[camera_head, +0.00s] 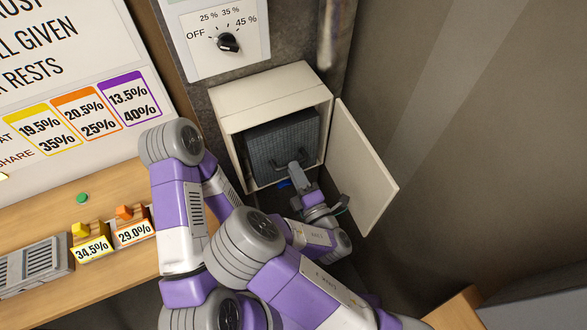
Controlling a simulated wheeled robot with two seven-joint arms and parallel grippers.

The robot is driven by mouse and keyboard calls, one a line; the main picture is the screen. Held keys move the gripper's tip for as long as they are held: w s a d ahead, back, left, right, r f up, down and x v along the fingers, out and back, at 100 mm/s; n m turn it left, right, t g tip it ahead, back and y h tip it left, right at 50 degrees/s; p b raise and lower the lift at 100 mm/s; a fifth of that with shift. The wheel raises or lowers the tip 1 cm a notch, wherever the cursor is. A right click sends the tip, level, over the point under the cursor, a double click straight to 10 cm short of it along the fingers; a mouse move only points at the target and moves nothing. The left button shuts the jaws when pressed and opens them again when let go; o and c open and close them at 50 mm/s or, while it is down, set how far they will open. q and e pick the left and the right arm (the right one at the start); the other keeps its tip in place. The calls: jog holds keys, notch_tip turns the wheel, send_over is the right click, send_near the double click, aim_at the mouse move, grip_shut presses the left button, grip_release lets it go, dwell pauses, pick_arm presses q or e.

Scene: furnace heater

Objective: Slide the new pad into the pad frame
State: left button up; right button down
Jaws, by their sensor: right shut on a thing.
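A dark grey, mesh-textured block (275,138) with a curved dark handle sits inside the open cream cabinet (222,118). I cannot tell whether this block is the new pad, the pad frame or both together. My right gripper (298,163) is at the block's front by the handle, shut on it; the fingertips are partly hidden. A small blue piece (285,184) shows just below the gripper at the cabinet's bottom edge. My left gripper does not show; purple and white arm links cover the middle foreground.
The cabinet door (362,160) stands open to the right, close to my right arm. A dial panel (228,42) is above. On the wooden bench (120,202) at left are a grey slatted unit (36,266), two labelled blocks (90,246) (133,229) and a green button (82,198).

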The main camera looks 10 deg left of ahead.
aim_at(286, 156)
jog(key=shift+t, duration=0.3)
jog(key=shift+f+b+x, duration=0.15)
jog(key=shift+b+x, duration=0.1)
jog(key=shift+x, duration=0.65)
jog(key=shift+f+b+x, duration=0.2)
jog(key=shift+b+x, duration=0.1)
jog(key=shift+x, duration=0.6)
jog(key=shift+f+b+x, duration=0.15)
jog(key=shift+b+x, duration=0.1)
jog(key=shift+x, duration=0.65)
jog(key=shift+a, duration=0.15)
jog(key=shift+b, duration=0.4)
